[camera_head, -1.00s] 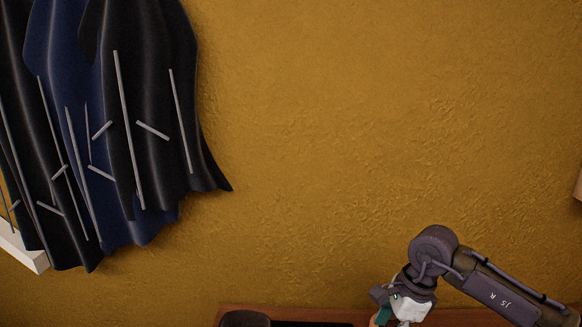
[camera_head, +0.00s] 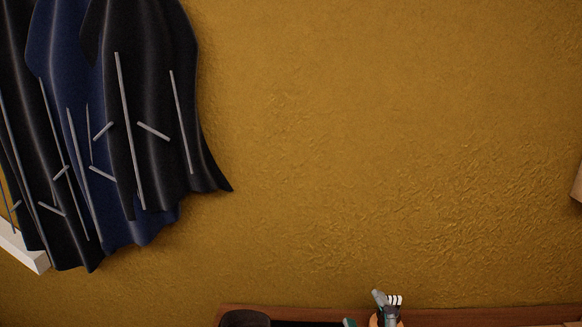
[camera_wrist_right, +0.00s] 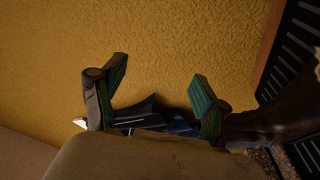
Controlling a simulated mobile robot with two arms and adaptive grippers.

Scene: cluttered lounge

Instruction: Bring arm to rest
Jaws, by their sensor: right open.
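My right gripper shows its two fingers with green pads (camera_wrist_right: 158,78) in the right wrist view. They are spread wide apart with nothing between them. In the head view only a small green tip of it (camera_head: 348,322) shows at the bottom edge, and the rest of the arm is out of the picture. My left gripper is in neither view.
Black and blue garments (camera_head: 135,110) hang on the yellow wall (camera_head: 370,150). An orange holder with grey and white items (camera_head: 388,308) stands by a brown wooden top (camera_head: 480,314), beside a dark rounded object (camera_head: 245,319). Black slats (camera_wrist_right: 285,50) show right in the wrist view.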

